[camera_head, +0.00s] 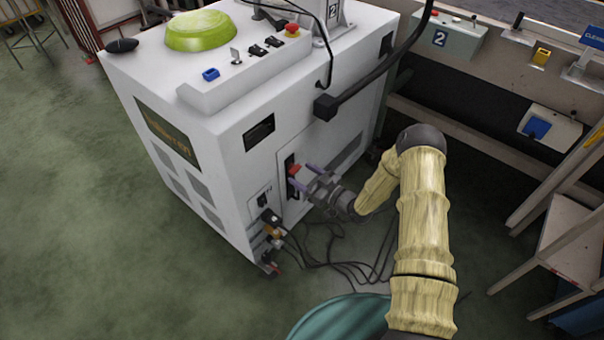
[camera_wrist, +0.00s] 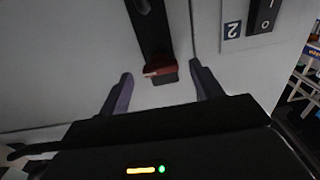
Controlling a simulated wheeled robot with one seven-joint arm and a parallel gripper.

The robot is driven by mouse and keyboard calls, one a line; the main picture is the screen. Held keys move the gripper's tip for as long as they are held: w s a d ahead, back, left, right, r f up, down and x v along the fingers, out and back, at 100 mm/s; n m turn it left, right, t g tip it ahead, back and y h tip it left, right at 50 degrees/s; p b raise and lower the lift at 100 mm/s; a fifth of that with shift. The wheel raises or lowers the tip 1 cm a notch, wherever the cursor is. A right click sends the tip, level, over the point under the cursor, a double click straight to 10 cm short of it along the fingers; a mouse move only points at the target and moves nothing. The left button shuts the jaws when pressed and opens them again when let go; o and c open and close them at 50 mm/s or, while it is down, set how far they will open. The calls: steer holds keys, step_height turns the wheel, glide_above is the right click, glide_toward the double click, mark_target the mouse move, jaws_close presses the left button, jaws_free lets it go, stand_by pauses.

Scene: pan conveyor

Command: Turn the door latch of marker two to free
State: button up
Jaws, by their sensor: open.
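The door latch is a red-ended handle (camera_wrist: 160,69) on a black plate (camera_wrist: 152,25) set in a pale panel. In the head view its red part (camera_head: 294,170) shows on the side of the white machine (camera_head: 225,140). My gripper (camera_wrist: 162,71) is open, with one purple finger on each side of the red end. I cannot tell whether either finger touches it. In the head view my gripper (camera_head: 303,177) is close to the panel and partly covers the latch.
A black rocker switch (camera_wrist: 265,14) is right of the marker. Plugs (camera_head: 270,222) and loose cables (camera_head: 345,262) are below the latch. A black bar (camera_head: 370,80) projects above it. A bench with a "2" box (camera_head: 447,38) stands to the right.

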steer(key=p+v, duration=0.3)
steer(key=v, duration=1.3)
steer(key=shift+s, duration=0.15)
steer(key=shift+d, duration=0.1)
steer(key=w+d+r+m+g+h, duration=0.2)
steer(key=d+r+h, duration=0.1)
steer(key=r+h, duration=0.3)
steer(key=w+d+r+m+g+h, duration=0.1)
steer(key=w+d+r+h, duration=0.15)
steer(key=r+h, duration=0.3)
steer(key=s+a+r+m+g+h+p, duration=0.1)
steer(key=s+r+m+g, duration=0.25)
steer(key=s+r, duration=0.5)
steer(key=s+a+r+m+g+h, duration=0.15)
steer(key=s+r+m, duration=0.3)
steer(key=s, duration=0.75)
step_height(320, 180, up, 34)
steer(key=p, duration=3.3)
steer(key=shift+d+n, duration=0.25)
steer(key=shift+n, duration=0.15)
